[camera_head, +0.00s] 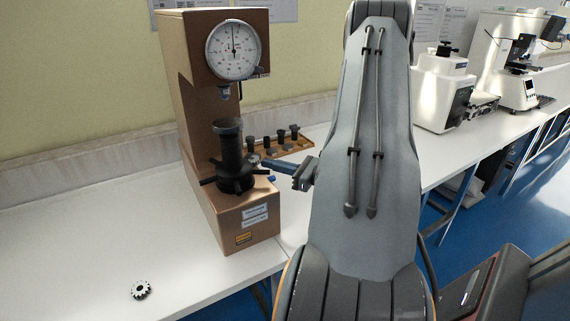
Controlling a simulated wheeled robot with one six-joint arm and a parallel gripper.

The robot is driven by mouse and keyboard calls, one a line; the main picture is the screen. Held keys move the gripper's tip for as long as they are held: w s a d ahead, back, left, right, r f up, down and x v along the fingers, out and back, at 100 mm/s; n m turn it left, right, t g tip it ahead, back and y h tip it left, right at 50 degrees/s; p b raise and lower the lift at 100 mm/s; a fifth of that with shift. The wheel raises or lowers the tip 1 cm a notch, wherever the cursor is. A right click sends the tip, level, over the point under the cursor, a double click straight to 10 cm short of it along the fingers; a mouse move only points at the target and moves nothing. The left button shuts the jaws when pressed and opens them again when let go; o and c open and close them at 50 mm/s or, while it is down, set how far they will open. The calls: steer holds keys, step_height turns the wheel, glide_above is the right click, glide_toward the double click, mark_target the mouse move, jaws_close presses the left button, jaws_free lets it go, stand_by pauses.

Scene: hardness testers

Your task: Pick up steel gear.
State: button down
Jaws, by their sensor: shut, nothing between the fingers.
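The steel gear (141,290) is a small, dark toothed ring with a pale centre. It lies on the bare white table (70,245) near the front edge, at the lower left. My gripper (268,164) shows as a narrow dark blue-grey end pointing left, beside the spindle of the brown hardness tester. It looks shut and empty, well up and to the right of the gear, not touching it. My grey arm link hides the rest of the wrist.
The brown hardness tester (186,100) with a round dial stands between the gear and my arm. Behind it is a wooden tray (300,146) with several dark pieces. White testers (440,92) stand at the right. The table around the gear is clear.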

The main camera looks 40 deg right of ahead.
mark_target(259, 161)
steer(key=shift+w+a, duration=0.2)
steer(key=shift+w, duration=0.3)
steer(key=shift+b+x, duration=0.5)
steer(key=shift+x, duration=0.45)
steer(key=shift+s+d, duration=0.1)
steer(key=shift+s, duration=0.05)
